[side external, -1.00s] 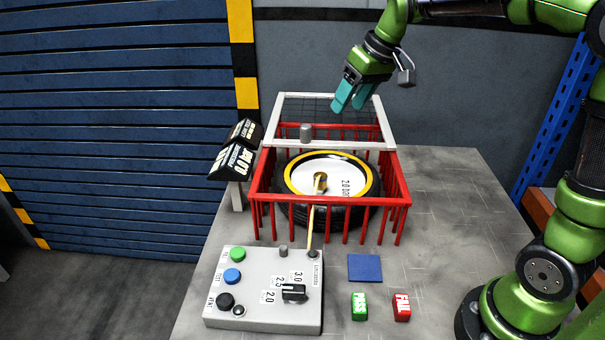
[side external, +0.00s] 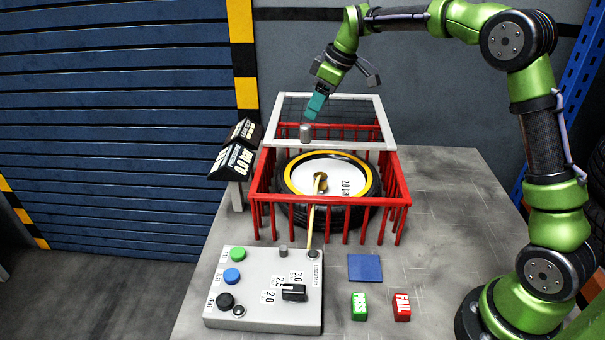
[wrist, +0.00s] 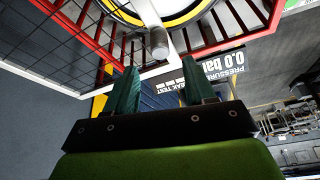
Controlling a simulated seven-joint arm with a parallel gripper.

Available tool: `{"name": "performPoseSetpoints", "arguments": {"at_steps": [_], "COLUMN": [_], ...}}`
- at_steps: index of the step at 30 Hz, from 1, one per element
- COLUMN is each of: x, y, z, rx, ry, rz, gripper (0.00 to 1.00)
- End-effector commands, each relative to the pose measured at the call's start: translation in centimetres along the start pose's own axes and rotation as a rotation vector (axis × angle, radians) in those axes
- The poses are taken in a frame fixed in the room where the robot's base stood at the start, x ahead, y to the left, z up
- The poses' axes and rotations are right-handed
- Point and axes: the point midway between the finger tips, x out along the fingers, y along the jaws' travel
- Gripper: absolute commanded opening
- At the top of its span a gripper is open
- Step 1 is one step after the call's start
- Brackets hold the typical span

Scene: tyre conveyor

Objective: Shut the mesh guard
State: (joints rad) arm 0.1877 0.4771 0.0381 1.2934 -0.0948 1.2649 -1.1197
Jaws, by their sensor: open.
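The mesh guard (side external: 362,142) is a white-framed panel with dark mesh, at the back of the red cage (side external: 262,186). It lies back over the rear part, leaving the front of the cage uncovered. A grey cylindrical knob (side external: 306,131) stands on its front bar, left of the middle. My gripper (side external: 313,110) has teal fingers and is just above and behind the knob, apart from it as far as I can tell. In the wrist view the fingers (wrist: 158,92) are spread and empty, with the knob (wrist: 158,44) beyond the gap between them.
A tyre (side external: 290,216) with a yellow-ringed white hub lies in the cage, with a brass fitting and hose on it. A control box (side external: 250,310), a blue pad (side external: 365,268), a green PASS block (side external: 359,307) and a red FAIL block (side external: 402,307) sit in front. A display (side external: 236,158) stands left.

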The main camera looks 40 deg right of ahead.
Motion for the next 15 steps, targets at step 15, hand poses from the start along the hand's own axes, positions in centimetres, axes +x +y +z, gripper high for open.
{"name": "performPoseSetpoints", "arguments": {"at_steps": [15], "x": [7.8], "y": [-0.1], "z": [-0.1], "rx": [0.000], "ry": [0.001], "rz": [-0.001], "gripper": [0.54]}}
